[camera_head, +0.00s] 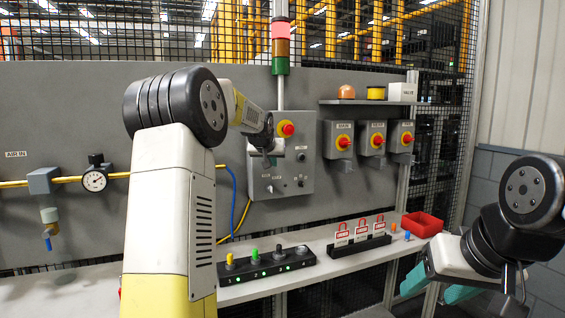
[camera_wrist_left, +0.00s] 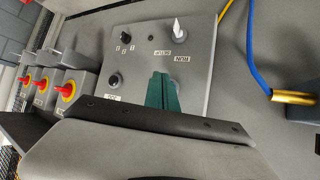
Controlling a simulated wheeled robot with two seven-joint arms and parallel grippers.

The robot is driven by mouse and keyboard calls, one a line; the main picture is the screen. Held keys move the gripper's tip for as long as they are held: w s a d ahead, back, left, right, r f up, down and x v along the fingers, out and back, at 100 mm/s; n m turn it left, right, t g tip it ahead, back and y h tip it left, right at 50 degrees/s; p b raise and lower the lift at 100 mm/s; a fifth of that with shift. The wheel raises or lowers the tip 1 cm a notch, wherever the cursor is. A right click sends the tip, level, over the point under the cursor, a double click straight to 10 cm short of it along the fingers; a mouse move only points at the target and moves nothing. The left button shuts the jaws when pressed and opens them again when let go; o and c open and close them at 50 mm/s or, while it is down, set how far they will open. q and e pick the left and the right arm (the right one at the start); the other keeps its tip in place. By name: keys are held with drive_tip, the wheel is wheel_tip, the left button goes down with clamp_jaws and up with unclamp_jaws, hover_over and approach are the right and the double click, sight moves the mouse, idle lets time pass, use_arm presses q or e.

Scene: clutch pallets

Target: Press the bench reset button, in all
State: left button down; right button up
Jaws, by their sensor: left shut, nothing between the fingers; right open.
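The grey control box (camera_head: 309,170) is on the back panel, with a red mushroom button on a yellow ring (camera_head: 286,129) and several small controls. My left gripper (camera_head: 272,158) is in front of this box. In the left wrist view its green fingers (camera_wrist_left: 163,90) are shut and empty, over the box face (camera_wrist_left: 145,55). They partly hide a round grey control (camera_wrist_left: 177,85); I cannot tell whether they touch it. A white selector (camera_wrist_left: 177,28) and dark round controls (camera_wrist_left: 113,80) are nearby. I cannot read which is reset. My right gripper (camera_head: 438,287) is open at the lower right.
Three switch boxes with red knobs (camera_head: 344,142) are to the right, under a shelf (camera_head: 365,102). A bench (camera_head: 240,293) holds a strip of coloured knobs (camera_head: 266,264), red padlock tags (camera_head: 361,228) and a red bin (camera_head: 422,225). A gauge (camera_head: 94,180) is at left.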

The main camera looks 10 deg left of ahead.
use_arm(q)
drive_tip(key=shift+w+a, duration=0.1)
drive_tip(key=shift+w, duration=0.05)
drive_tip(key=shift+w+a, duration=0.15)
drive_tip(key=shift+w, duration=0.05)
idle(0.3)
drive_tip(key=shift+w+a, duration=0.3)
drive_tip(key=shift+w, duration=0.1)
idle(0.7)
drive_tip(key=shift+s+d, duration=0.1)
drive_tip(key=shift+s, duration=0.05)
drive_tip(key=shift+s+d, duration=0.4)
drive_tip(key=shift+s, duration=0.2)
drive_tip(key=s+d, duration=0.2)
drive_tip(key=s, duration=0.2)
drive_tip(key=shift+s+d, duration=0.1)
drive_tip(key=shift+d, duration=0.3)
idle(0.7)
